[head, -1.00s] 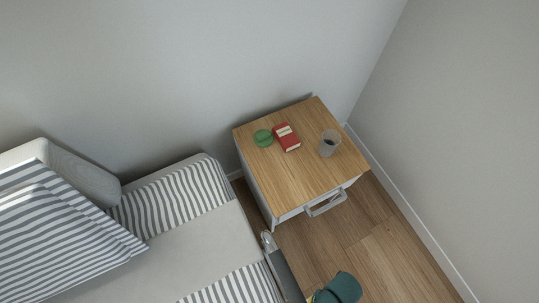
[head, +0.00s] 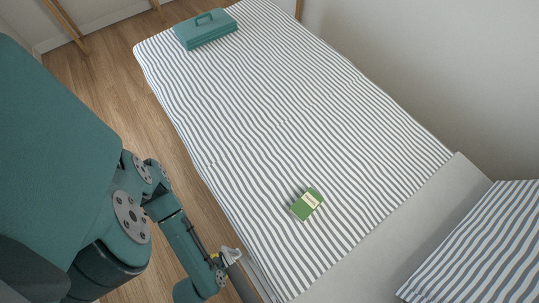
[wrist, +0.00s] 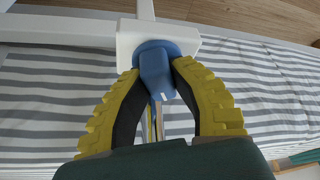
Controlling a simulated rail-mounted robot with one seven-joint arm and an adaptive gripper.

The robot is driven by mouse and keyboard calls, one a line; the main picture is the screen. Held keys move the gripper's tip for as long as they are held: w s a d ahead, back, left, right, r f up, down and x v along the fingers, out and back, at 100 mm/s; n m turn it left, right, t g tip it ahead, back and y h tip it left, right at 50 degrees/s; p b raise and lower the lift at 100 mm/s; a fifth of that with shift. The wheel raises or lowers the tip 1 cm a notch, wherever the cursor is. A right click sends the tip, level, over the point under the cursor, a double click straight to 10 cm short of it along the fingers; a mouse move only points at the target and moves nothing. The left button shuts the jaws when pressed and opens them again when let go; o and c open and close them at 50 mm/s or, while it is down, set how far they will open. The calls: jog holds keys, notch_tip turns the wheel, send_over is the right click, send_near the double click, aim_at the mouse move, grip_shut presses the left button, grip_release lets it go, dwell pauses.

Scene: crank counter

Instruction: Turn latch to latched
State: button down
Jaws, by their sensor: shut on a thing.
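The latch is a blue knob with a short lever (wrist: 156,76), mounted on a white block (wrist: 130,38) in the wrist view. My gripper (wrist: 158,68) has its two yellow ribbed fingers closed on the sides of the blue latch. The fingers and dark pads hide part of its sides. In the head view my gripper (head: 230,257) is low at the near side edge of the bed; the blue latch cannot be made out there. I cannot tell the latch's position marking.
A bed with a striped sheet (head: 270,110) fills the middle of the head view. A teal case (head: 207,32) with a handle and a green book (head: 307,204) lie on it. A striped pillow (head: 485,250) is at the right. Wooden floor (head: 120,75) lies left of the bed.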

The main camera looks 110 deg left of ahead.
jog(key=m+t+p, duration=0.1)
jog(key=m, duration=0.1)
jog(key=m+t+p, duration=0.1)
jog(key=m+p, duration=0.1)
jog(key=m, duration=0.1)
jog(key=shift+h, duration=0.3)
jog(key=shift+f, duration=0.1)
dwell(0.3)
jog(key=c, duration=0.9)
grip_release()
jog(key=v, duration=1.2)
jog(key=shift+a, duration=0.1)
